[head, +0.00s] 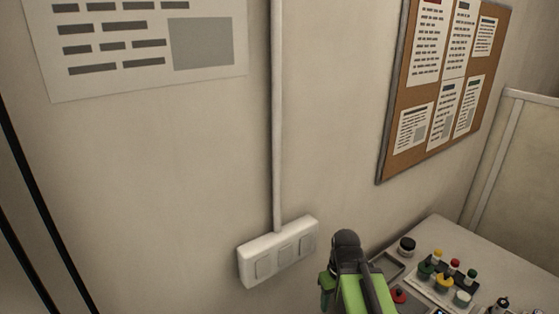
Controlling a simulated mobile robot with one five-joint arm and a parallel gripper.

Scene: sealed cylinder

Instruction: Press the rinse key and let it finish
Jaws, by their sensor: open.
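No key marked as a rinse key can be made out in the head view. A white wall plate (278,252) with several flat rocker switches sits at the lower middle, under a vertical conduit; I cannot read any label on it. Part of my green and dark arm shows at the bottom edge, just right of the wall plate. The jaws of my gripper cannot be seen.
A light bench (460,245) at the lower right holds a rack of small bottles with coloured caps (455,265), a dark-lidded jar (407,246) and a red knob-like piece (399,294). A cork notice board (395,145) and a poster (100,85) hang above.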

